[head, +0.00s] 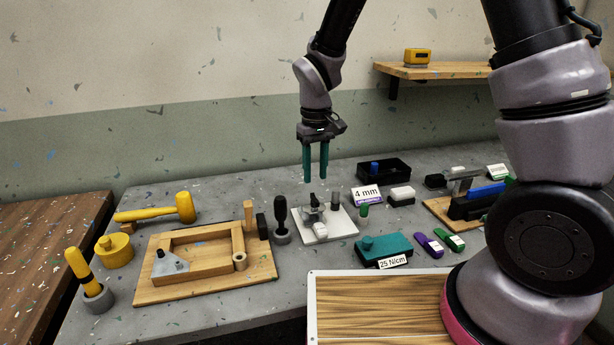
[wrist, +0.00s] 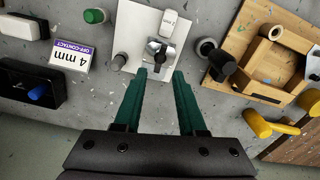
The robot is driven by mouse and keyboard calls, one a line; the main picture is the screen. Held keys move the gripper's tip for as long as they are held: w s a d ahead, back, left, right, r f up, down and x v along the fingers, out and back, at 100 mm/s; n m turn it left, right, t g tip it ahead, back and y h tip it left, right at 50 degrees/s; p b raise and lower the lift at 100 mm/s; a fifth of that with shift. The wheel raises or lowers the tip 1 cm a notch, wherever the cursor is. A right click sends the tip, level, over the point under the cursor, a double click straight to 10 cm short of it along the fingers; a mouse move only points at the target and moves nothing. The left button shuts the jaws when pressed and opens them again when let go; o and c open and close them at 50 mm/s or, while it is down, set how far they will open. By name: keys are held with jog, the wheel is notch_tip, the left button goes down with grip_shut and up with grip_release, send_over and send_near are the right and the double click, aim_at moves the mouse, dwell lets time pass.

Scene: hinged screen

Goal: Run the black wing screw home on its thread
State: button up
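The black wing screw (head: 313,200) sits in a grey metal fixture on a white plate (head: 340,229). In the wrist view the dark screw (wrist: 160,51) shows near the middle of the plate (wrist: 128,42), just beyond my fingertips. How far it sits on its thread is too small to tell. My gripper (head: 315,178) points down with two teal fingers, above the plate and apart from the screw. In the wrist view the gripper (wrist: 160,74) is open, with nothing between its fingers.
A white block (wrist: 169,23) lies on the plate. A black-handled tool in a round holder (head: 281,222) stands close to the left, and a green-capped peg (head: 363,210) to the right. A "4 mm" sign (head: 367,194) and black bin (head: 384,170) stand behind.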

aim_at(315, 197)
notch_tip(315, 197, down, 6)
jog(key=shift+f, duration=0.5)
jog(key=shift+c, duration=0.6)
jog(key=c, duration=0.5)
jog(key=n, duration=0.4)
jog(key=shift+w+r, duration=0.1)
grip_shut()
jog(key=n, duration=0.5)
jog(key=shift+n, duration=0.3)
jog(key=n, duration=0.6)
jog(key=shift+n, duration=0.4)
jog(key=n, duration=0.6)
jog(key=shift+n, duration=0.3)
jog(key=n, duration=0.7)
jog(key=o, duration=0.8)
grip_release()
